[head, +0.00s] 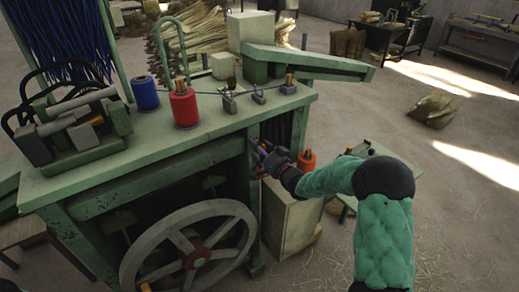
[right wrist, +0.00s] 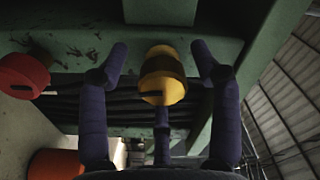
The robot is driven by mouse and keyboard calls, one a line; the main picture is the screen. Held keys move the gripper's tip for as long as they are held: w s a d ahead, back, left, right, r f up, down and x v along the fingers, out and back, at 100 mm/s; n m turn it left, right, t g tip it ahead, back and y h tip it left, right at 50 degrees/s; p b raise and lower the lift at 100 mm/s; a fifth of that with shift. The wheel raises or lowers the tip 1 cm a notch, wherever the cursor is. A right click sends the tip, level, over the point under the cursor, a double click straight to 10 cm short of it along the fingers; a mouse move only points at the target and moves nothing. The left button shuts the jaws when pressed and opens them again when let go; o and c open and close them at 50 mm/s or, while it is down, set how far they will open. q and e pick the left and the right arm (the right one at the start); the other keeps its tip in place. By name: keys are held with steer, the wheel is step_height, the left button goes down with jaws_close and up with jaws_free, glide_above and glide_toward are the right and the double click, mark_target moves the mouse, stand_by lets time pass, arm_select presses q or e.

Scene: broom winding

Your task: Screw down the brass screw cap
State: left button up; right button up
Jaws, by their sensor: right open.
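The brass screw cap (right wrist: 163,75), yellow with a dark slot, sits against the green frame in the right wrist view. My right gripper (right wrist: 162,52) is open, with one dark finger on each side of the cap and a visible gap to both. In the head view my right gripper (head: 264,156) is at the right end of the green bench, below its top. The cap cannot be made out there, hidden by the gripper or too small. My left gripper is not in view.
The green bench (head: 228,122) carries a red spool (head: 184,108) and a blue spool (head: 146,94). A spoked wheel (head: 190,250) is below. An orange spool (head: 306,160) stands on a pale box (head: 290,215) beside my right gripper. A red part (right wrist: 22,75) lies left of the cap.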

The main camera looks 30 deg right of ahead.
steer(key=s+d, duration=0.1)
steer(key=s, duration=1.1)
steer(key=s+a+f+n+g+y, duration=0.15)
steer(key=a+f+g, duration=0.25)
steer(key=a+f, duration=0.65)
steer(key=s+a+f+n+g+h, duration=0.15)
steer(key=a+f+g, duration=0.35)
steer(key=f, duration=1)
steer(key=s+a+f+n+g+y, duration=0.1)
steer(key=s+a+f+g, duration=0.3)
steer(key=s, duration=0.6)
steer(key=s+a+f+n+g+y, duration=0.1)
steer(key=s+a+f+n+g, duration=0.2)
steer(key=s+a+f, duration=0.6)
steer(key=shift+s+a+n+g, duration=0.3)
steer(key=shift+s+a+g, duration=0.2)
steer(key=shift+g, duration=0.3)
steer(key=shift+f, duration=0.1)
